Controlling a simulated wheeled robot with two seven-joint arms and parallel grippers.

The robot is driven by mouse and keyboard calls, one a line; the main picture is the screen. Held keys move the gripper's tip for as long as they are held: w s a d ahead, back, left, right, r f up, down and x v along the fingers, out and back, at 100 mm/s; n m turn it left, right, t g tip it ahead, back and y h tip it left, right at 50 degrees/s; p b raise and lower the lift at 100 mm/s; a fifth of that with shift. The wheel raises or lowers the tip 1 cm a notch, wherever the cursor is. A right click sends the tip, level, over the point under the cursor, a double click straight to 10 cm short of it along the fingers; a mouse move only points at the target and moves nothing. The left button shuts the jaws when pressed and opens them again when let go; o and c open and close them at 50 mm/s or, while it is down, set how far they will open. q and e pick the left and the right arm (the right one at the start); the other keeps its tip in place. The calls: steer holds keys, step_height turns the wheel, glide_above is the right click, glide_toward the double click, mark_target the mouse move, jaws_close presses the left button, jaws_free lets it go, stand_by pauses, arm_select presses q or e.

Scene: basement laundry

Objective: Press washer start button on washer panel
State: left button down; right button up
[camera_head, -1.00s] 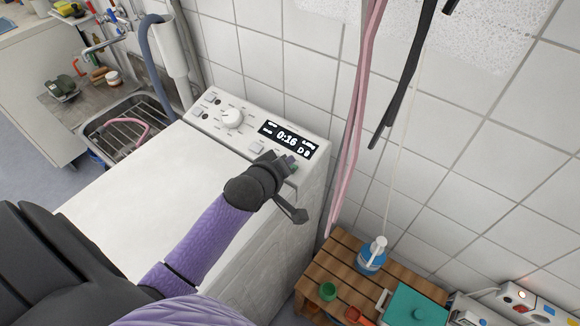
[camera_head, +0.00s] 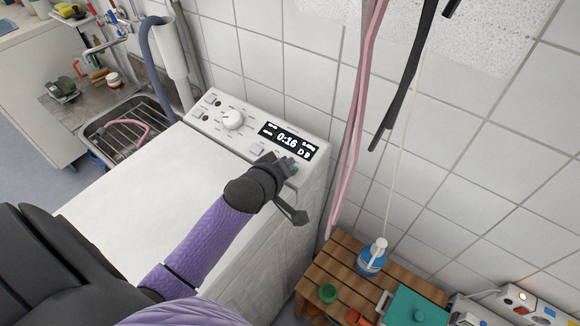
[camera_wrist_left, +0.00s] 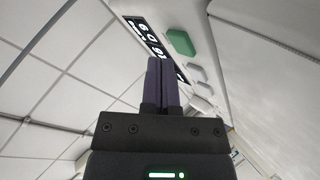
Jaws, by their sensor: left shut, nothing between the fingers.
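The white washer (camera_head: 150,190) has a control panel (camera_head: 207,117) with a round dial (camera_head: 232,119) and a black display (camera_head: 289,139) reading 0:16. A green button (camera_wrist_left: 181,42) on the panel shows in the left wrist view, beside the display and two pale buttons. A bit of green also shows by my fingers in the head view (camera_head: 293,168). My left gripper (camera_head: 284,162) is shut and empty at the panel's right end. In the left wrist view its fingertips (camera_wrist_left: 161,62) lie below and left of the green button, over the display's edge. I cannot tell whether they touch the panel.
A sink (camera_head: 125,128) stands left of the washer. Pink (camera_head: 352,125) and black (camera_head: 408,80) hoses hang at the right by the tiled wall. A slatted wooden stand (camera_head: 335,262) at lower right holds a blue bottle (camera_head: 371,257) and a teal box (camera_head: 415,306).

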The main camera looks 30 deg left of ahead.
arm_select(q)
steer(key=shift+f, duration=0.15)
stand_by(0.7)
steer(key=shift+w+f, duration=0.1)
steer(key=shift+f, duration=0.15)
steer(key=shift+w+f, duration=0.1)
steer(key=shift+f, duration=0.25)
stand_by(0.6)
steer(key=shift+s+r+p, duration=0.2)
steer(key=shift+r+p, duration=0.55)
steer(key=shift+p, duration=0.1)
steer(key=r+p, duration=0.2)
steer(key=p, duration=0.1)
steer(key=s+r+p, duration=0.1)
steer(key=r+p, duration=0.1)
steer(key=p, duration=0.1)
steer(key=shift+s+r, duration=0.2)
steer(key=shift+r, duration=0.2)
